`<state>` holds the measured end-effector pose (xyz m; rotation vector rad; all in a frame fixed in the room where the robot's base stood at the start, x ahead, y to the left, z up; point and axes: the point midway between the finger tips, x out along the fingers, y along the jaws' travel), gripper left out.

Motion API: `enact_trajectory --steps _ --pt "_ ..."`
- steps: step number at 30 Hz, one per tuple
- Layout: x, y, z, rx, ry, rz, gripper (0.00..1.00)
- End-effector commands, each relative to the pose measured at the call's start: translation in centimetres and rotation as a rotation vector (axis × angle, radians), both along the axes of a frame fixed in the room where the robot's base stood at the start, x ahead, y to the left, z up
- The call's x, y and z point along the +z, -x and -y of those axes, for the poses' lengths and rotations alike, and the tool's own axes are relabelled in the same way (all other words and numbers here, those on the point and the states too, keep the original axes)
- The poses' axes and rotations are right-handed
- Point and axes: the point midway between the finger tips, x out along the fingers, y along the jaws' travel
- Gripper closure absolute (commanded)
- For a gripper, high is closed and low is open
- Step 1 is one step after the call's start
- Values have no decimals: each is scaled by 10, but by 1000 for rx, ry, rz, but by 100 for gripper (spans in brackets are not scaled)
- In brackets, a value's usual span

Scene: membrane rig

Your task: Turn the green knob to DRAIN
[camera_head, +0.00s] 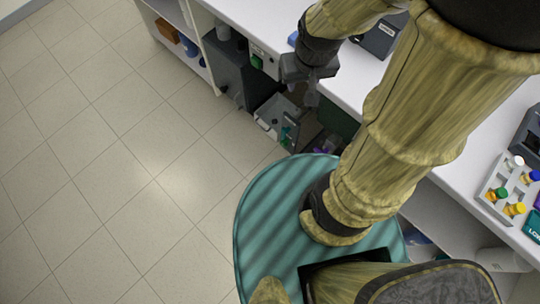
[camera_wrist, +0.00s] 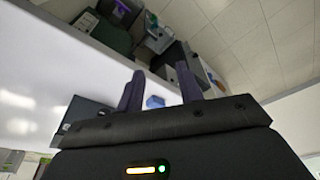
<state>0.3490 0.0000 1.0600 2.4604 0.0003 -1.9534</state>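A small green knob (camera_head: 256,62) shows on a pale panel at the side of a dark grey box under the bench edge; its label and pointer direction are too small to read. My gripper (camera_head: 312,92) hangs at the bench's front edge, to the right of the knob and apart from it. In the wrist view my gripper's two fingers (camera_wrist: 160,90) stand apart with nothing between them. The green knob cannot be clearly picked out in the wrist view.
A grey unit (camera_head: 280,118) with teal parts sits low beside the dark box (camera_head: 236,70). The white bench top (camera_head: 345,85) runs diagonally. A rack (camera_head: 500,195) with coloured-cap vials is at the right. The tiled floor (camera_head: 120,170) at left is clear.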

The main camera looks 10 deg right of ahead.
Motion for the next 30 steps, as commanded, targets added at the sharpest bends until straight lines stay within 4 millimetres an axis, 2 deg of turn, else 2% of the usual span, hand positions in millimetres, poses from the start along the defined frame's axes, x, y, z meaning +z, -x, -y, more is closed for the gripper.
enact_trajectory --steps 1,4,5,8,11,21,30 --pt "0 0 0 0 0 0 60" --pt "-4 -1 0 5 2 -5 40" --pt "-8 -1 -1 9 3 -8 36" --pt "-28 -5 -2 35 14 -34 36" --pt "-61 -11 -1 76 36 -79 36" --pt "-204 -34 -10 307 176 -285 36" --pt "-331 -52 -8 505 346 -459 36"
